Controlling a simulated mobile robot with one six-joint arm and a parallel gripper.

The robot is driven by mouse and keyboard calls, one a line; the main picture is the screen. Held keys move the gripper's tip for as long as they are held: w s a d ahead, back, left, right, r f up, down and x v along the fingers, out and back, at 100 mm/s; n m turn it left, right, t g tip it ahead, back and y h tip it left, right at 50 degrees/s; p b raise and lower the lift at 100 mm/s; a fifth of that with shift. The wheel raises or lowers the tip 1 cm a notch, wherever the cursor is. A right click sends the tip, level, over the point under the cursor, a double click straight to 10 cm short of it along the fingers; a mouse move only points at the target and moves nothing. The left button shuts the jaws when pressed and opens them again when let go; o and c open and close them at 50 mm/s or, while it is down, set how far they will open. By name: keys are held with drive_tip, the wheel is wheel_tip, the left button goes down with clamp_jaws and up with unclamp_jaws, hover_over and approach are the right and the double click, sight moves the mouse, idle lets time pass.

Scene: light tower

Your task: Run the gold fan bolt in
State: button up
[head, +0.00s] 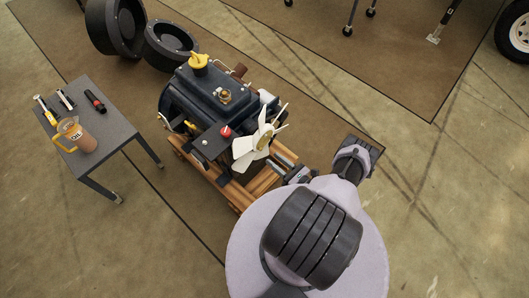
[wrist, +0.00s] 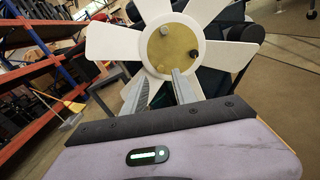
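The white fan (head: 243,155) is on the front of the dark engine (head: 205,105); it fills the upper middle of the wrist view (wrist: 150,44). Its round gold hub (wrist: 178,46) carries small bolt heads: a greyish one (wrist: 165,31) at the upper left, a dark one (wrist: 194,53) at the right, and a gold-toned one (wrist: 162,69) low down. The gold bolt is hard to separate from the gold hub. My gripper (wrist: 153,73) is open, its fingers apart below the hub with nothing visibly held. I cannot tell whether it touches the fan. In the head view my arm partly hides it.
The engine rests on a wooden pallet (head: 263,182). A small grey table (head: 105,125) to the left holds a jug (head: 78,136) and several hand tools. Orange-and-blue shelving (wrist: 45,95) shows at left in the wrist view.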

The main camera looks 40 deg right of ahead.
sight(261, 149)
drive_tip(key=w, duration=0.6)
drive_tip(key=shift+a, duration=0.2)
drive_tip(key=shift+s, duration=0.1)
clamp_jaws()
